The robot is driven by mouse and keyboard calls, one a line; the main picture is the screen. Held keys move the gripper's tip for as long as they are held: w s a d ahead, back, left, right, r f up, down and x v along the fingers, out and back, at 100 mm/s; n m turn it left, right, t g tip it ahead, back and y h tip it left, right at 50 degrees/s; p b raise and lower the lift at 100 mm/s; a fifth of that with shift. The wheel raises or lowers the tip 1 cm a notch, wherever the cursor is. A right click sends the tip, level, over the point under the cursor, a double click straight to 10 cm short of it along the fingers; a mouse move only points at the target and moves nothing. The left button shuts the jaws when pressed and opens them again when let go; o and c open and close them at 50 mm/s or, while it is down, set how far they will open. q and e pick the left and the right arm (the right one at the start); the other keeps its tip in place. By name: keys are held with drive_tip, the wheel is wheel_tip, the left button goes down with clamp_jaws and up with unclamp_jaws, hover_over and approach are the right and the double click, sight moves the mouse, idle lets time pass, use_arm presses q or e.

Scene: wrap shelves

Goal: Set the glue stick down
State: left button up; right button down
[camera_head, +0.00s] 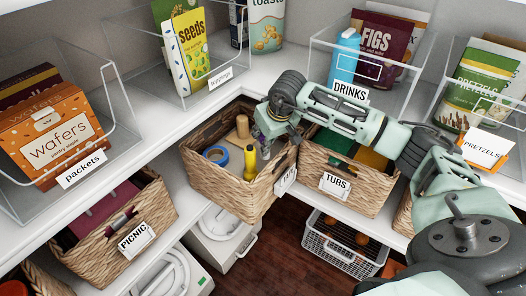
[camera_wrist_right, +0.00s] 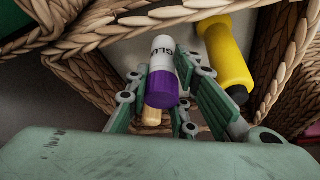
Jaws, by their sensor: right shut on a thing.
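My right gripper (camera_head: 268,122) reaches from the right over the middle wicker basket (camera_head: 262,198). In the right wrist view its fingers (camera_wrist_right: 166,84) are shut on the glue stick (camera_wrist_right: 162,62), a white tube with a purple end and dark "GLU" lettering. In that view the basket's braided wall (camera_wrist_right: 120,25) runs behind the glue stick. The glue stick is mostly hidden by the gripper in the head view. I cannot tell whether it touches the basket floor. My left gripper is not in view.
The basket also holds a roll of blue tape (camera_head: 216,155), a yellow tool with a dark end (camera_head: 250,162) and a wooden item (camera_head: 242,127). The TUBS basket (camera_head: 360,190) stands to the right, the PICNIC basket (camera_head: 150,215) to the left. Clear bins line the shelf above.

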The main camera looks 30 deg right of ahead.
wheel_tip(320, 180, down, 4)
drive_tip(key=shift+r, duration=0.1)
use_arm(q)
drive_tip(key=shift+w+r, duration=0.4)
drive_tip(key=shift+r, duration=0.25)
use_arm(e)
drive_tip(key=shift+f, duration=0.2)
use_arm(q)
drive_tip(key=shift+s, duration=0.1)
use_arm(e)
drive_tip(key=shift+f+b, duration=0.1)
drive_tip(key=shift+b, duration=0.2)
drive_tip(key=c, duration=1.7)
unclamp_jaws()
drive_tip(key=shift+o, duration=0.9)
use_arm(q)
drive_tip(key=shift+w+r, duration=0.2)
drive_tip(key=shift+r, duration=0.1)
